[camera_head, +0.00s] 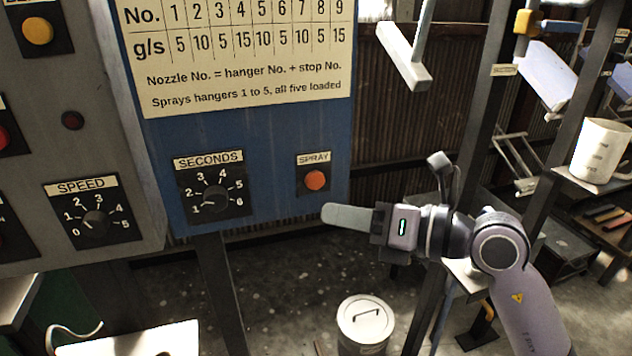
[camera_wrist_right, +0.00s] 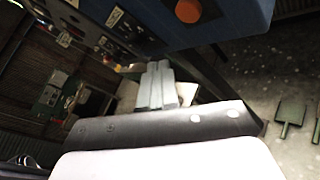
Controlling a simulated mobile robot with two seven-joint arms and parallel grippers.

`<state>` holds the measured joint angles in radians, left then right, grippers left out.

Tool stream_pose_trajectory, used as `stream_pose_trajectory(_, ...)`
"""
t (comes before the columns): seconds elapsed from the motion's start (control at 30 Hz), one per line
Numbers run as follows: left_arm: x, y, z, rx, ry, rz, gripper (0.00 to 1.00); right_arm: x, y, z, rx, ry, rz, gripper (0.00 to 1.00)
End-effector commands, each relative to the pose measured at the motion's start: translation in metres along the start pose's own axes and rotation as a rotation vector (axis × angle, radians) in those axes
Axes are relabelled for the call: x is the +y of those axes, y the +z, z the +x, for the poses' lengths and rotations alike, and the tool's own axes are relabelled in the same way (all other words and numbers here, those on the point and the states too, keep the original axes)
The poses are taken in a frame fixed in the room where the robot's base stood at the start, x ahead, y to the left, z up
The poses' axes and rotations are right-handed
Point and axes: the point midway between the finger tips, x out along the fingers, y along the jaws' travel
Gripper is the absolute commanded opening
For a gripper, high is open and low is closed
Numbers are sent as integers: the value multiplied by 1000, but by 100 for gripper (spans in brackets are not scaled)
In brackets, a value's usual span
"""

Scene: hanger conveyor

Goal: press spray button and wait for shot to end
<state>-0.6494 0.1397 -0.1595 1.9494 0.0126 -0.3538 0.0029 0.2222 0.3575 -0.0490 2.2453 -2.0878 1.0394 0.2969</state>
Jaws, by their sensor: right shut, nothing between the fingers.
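The orange SPRAY button (camera_head: 315,180) sits on a dark plate at the lower right of the blue panel (camera_head: 265,135). It also shows at the top of the right wrist view (camera_wrist_right: 188,11). My right gripper (camera_head: 328,214) is shut and empty. In the head view its fingertips lie just below and slightly right of the button, with a visible gap. The SECONDS dial (camera_head: 215,198) is left of the button, its pointer toward the low end. My left gripper is not in view.
A grey cabinet with a SPEED dial (camera_head: 95,222) stands at left. A lidded white bin (camera_head: 366,322) is on the floor below my right arm. A white jug (camera_head: 600,150) stands on a shelf at right. A pale hanging bar (camera_head: 404,55) hangs at upper middle.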

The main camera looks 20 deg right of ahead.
Motion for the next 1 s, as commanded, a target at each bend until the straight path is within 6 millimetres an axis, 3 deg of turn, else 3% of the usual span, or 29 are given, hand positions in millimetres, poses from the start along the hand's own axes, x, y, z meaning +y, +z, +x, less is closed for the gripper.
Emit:
stream_pose_trajectory(0.4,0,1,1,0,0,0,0,-23,23,32,1,0,-1,0)
stream_pose_trajectory(1.0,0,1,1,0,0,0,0,-25,24,34,0,0,0,0)
